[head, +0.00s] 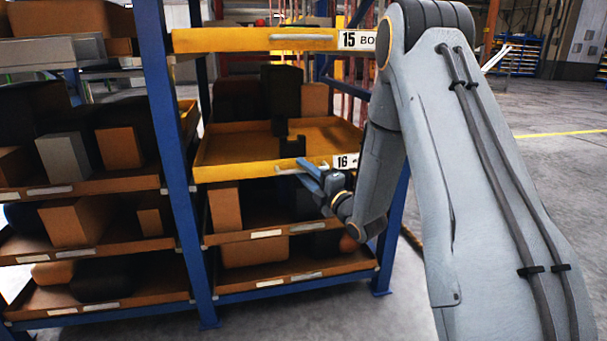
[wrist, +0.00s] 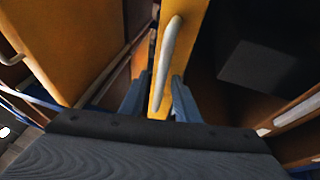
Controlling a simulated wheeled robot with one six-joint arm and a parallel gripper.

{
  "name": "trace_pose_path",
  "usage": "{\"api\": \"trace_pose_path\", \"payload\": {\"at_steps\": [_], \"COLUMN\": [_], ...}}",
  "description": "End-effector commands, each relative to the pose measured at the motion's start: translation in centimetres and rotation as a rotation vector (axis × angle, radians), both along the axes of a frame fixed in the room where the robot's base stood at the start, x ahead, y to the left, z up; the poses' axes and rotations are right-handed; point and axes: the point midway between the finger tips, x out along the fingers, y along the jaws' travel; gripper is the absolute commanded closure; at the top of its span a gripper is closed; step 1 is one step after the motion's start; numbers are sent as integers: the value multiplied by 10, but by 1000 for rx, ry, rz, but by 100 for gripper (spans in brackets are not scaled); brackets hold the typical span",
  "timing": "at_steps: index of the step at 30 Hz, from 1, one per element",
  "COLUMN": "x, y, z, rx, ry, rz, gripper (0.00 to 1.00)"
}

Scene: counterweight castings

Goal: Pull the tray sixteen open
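Tray sixteen (head: 230,172) is a shallow yellow tray in the blue rack, with a white label "16" (head: 345,161) on its front. Its pale bar handle (head: 288,171) is partly hidden by my gripper (head: 307,174) in the head view. In the wrist view, the handle (wrist: 168,48) runs along the yellow front, between the two blue fingers of my gripper (wrist: 160,100). The fingers stand apart on either side of it, with visible gaps.
Yellow tray fifteen (head: 225,40) with its own handle sits above. Lower shelves hold boxes (head: 240,251). A blue rack post (head: 172,140) stands left of the tray, with more loaded shelves beyond. The floor (head: 340,312) in front is clear.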

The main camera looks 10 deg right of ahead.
Motion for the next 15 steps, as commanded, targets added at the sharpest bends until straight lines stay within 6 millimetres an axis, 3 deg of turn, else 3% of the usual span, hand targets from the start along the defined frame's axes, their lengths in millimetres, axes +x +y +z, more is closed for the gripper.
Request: {"api": "trace_pose_path", "payload": {"at_steps": [9,15], "x": [3,3], "y": [1,1], "z": [1,0], "rx": [1,1], "ry": [1,1], "rz": [-1,-1], "gripper": [71,100]}}
